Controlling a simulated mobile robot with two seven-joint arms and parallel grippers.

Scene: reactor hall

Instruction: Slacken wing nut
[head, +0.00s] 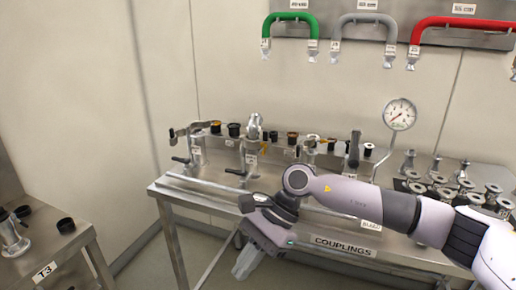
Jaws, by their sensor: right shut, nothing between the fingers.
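My right arm reaches in from the right across the front of the couplings table (345,245). My right gripper (243,268) points down in front of the table's front edge, below the top's level in the picture. Its fingers are shut and nothing shows between them. Several metal fittings with levers and clamps stand on the table, among them one at the left (196,155) and one with a tall body (252,145). I cannot make out which part is the wing nut; it is too small or hidden. My left gripper is not in view.
A round gauge (399,114) stands on a stem at the table's back. Several flanged pieces (465,185) crowd the right side. Green (290,20), grey (364,20) and red (465,22) hoses hang on the wall. Another table (50,250) is at the left, with floor between.

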